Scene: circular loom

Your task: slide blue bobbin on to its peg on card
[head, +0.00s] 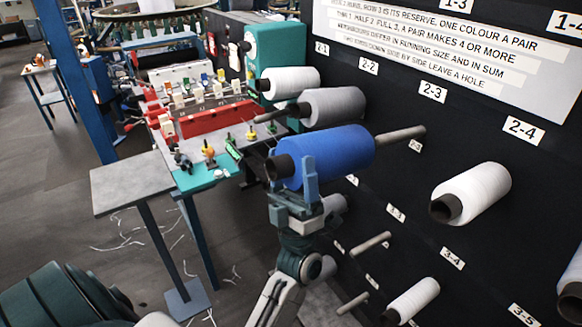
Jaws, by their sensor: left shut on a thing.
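The blue bobbin (335,152) is in the middle of the head view, lying nearly level, with its dark core tube showing at the left end. My left gripper (309,172) is shut on it from below, near that left end. A bare grey peg (402,133) sticks out of the black card (395,95), below and left of the label 2-3. The peg's near end meets the bobbin's right end in the picture. I cannot tell whether it is inside the core, as the bobbin hides that end. My right gripper is not in view.
A grey bobbin (335,106) and a white bobbin (292,82) sit just behind the blue one. Another white bobbin (472,192) is on the right. A bare peg (370,243) is below. A small table (135,180) and a machine with red parts (205,120) stand left.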

